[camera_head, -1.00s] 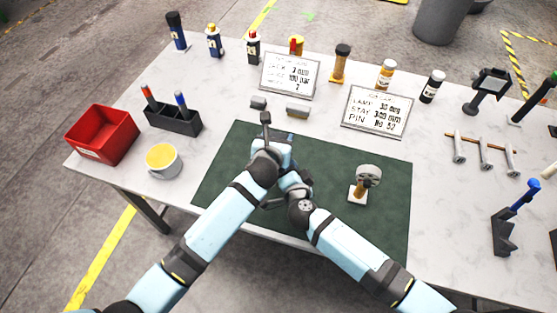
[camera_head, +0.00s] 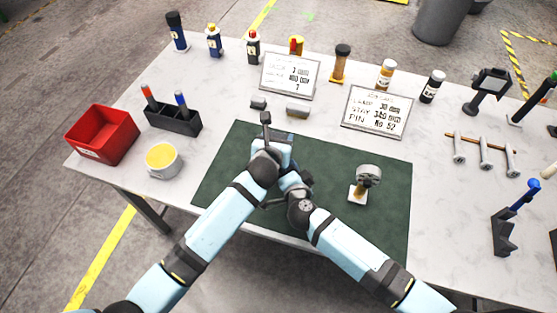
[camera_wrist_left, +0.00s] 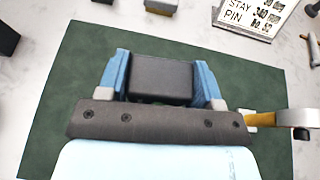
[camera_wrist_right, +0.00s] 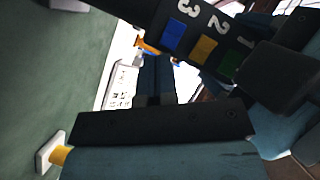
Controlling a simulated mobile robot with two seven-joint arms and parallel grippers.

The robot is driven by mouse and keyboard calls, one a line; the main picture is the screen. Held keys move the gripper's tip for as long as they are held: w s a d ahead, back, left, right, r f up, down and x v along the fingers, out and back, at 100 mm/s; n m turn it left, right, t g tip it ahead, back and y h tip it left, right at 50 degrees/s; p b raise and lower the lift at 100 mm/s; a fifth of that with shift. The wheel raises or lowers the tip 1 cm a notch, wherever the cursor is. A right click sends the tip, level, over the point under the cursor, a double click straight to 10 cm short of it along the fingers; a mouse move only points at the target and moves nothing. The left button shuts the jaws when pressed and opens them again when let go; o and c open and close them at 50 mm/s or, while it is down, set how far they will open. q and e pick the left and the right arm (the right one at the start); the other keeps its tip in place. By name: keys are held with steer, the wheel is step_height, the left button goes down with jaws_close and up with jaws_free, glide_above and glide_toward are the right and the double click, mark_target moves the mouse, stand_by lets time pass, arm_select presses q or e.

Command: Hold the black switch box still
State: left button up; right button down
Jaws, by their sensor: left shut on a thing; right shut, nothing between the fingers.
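The black switch box (camera_wrist_left: 161,82) sits between the two blue fingers of my left gripper (camera_wrist_left: 163,66) in the left wrist view, one finger on each side. In the right wrist view the same box (camera_wrist_right: 205,30) shows a face with the numbers 3, 2 and 1 beside blue, yellow and green squares. My right gripper (camera_wrist_right: 157,72) is shut and empty, its tips close to the blue square; I cannot tell if they touch the box. In the head view my left gripper (camera_head: 278,145) is over the green mat (camera_head: 330,205), and the box is mostly hidden by my arms.
A round grey piece on a small stand (camera_head: 367,178) stands on the mat's right part. Two sign cards (camera_head: 378,112) and two grey blocks (camera_head: 298,110) lie behind the mat.

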arm_select(q)
steer(key=shift+d, duration=0.1)
arm_select(e)
steer(key=shift+w+a, duration=0.25)
steer(key=shift+a, duration=0.05)
stand_by(0.6)
arm_select(q)
steer(key=shift+s+d, duration=0.2)
arm_select(e)
steer(key=shift+a, duration=0.15)
arm_select(q)
steer(key=shift+s+d, duration=0.1)
steer(key=shift+s, duration=0.05)
arm_select(e)
steer(key=shift+w+a+r, duration=0.25)
steer(key=shift+w+a, duration=0.05)
steer(key=shift+a, duration=0.2)
stand_by(0.7)
arm_select(q)
steer(key=shift+o, duration=0.2)
arm_select(e)
steer(key=shift+s+d, duration=0.15)
arm_select(q)
steer(key=shift+a+f, duration=0.2)
arm_select(e)
steer(key=shift+s+d+f, duration=0.1)
steer(key=shift+s+d, duration=0.15)
steer(key=shift+d, duration=0.2)
